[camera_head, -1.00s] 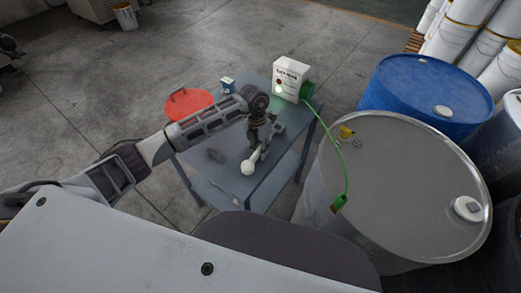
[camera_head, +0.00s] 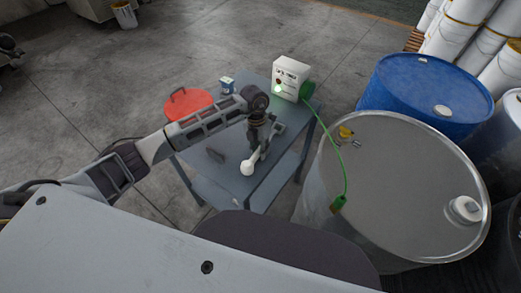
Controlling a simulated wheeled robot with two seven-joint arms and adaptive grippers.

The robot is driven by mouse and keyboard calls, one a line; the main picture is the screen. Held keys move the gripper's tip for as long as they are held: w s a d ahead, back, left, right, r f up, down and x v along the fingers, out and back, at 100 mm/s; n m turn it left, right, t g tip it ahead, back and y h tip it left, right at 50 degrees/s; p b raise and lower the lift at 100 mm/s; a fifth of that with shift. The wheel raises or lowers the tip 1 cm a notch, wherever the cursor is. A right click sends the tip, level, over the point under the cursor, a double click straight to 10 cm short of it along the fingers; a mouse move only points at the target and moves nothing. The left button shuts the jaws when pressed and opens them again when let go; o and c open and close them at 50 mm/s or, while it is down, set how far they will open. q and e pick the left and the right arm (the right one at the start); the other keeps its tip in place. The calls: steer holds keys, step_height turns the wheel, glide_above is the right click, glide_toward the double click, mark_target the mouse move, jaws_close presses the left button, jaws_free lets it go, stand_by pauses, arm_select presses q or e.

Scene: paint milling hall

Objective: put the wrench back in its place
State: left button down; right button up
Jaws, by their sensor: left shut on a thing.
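My left gripper (camera_head: 259,146) points down over the grey-blue metal table (camera_head: 265,192). It is shut on a pale tool with a rounded white end, which I take to be the wrench (camera_head: 247,168). The white end sticks out toward me, low over the tabletop; I cannot tell whether it touches the surface. The rest of the wrench is hidden by the fingers. A grey holder-like piece (camera_head: 278,128) is just right of the gripper, partly hidden. My right gripper is not in view.
The cable runs to a steel drum (camera_head: 410,190); a blue drum (camera_head: 425,95) stands behind.

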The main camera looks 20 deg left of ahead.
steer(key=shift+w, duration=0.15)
arm_select(q)
steer(key=shift+w+a, duration=0.1)
steer(key=shift+w, duration=0.1)
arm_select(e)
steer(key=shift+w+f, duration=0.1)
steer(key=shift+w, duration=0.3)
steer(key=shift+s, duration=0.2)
arm_select(q)
steer(key=shift+s+f, duration=0.15)
steer(key=shift+f, duration=0.05)
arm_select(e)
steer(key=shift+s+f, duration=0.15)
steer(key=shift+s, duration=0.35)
arm_select(q)
steer(key=shift+f, duration=0.1)
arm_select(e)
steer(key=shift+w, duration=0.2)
